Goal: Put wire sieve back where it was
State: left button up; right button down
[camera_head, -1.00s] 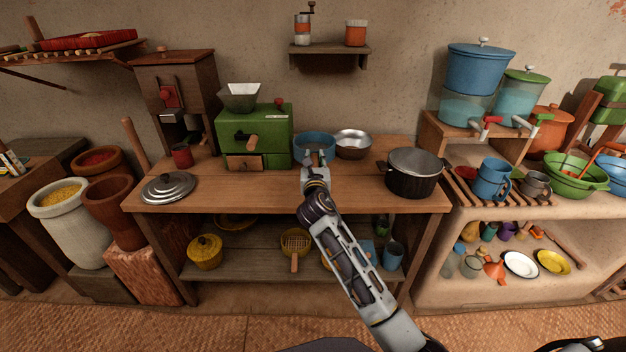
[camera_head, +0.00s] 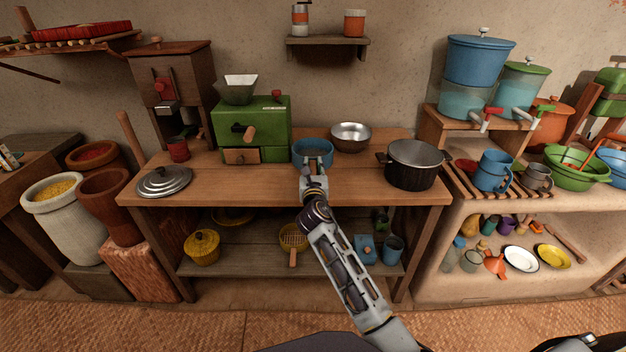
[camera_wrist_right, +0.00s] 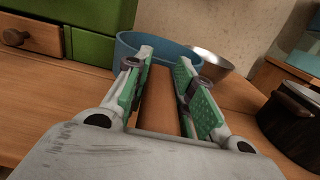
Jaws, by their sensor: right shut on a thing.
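The wire sieve (camera_head: 313,148) is a round blue-rimmed piece over the middle of the wooden worktop, between the green grinder box and the black pot. It also shows in the right wrist view (camera_wrist_right: 168,54). My right gripper (camera_head: 313,177) is shut on its brown handle (camera_wrist_right: 160,100), at the near side of the rim. The fingers stand on both sides of the handle. I cannot tell whether the sieve touches the worktop, and its mesh is not clear. My left gripper is not in view.
A steel bowl (camera_head: 351,137) stands behind and to the right. A black pot (camera_head: 411,168) stands further right, and the green grinder (camera_head: 251,130) to the left. A yellow strainer (camera_head: 293,238) lies on the lower shelf. The worktop's front left is clear beside the lid (camera_head: 163,181).

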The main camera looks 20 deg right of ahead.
jog(key=shift+f, duration=0.45)
jog(key=shift+f+b, duration=0.65)
jog(key=shift+f, duration=0.6)
jog(key=shift+f+b, duration=0.4)
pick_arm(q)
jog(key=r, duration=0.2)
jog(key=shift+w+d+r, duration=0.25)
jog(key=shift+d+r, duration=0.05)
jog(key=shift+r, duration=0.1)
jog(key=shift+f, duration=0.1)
pick_arm(e)
jog(key=shift+f, duration=0.15)
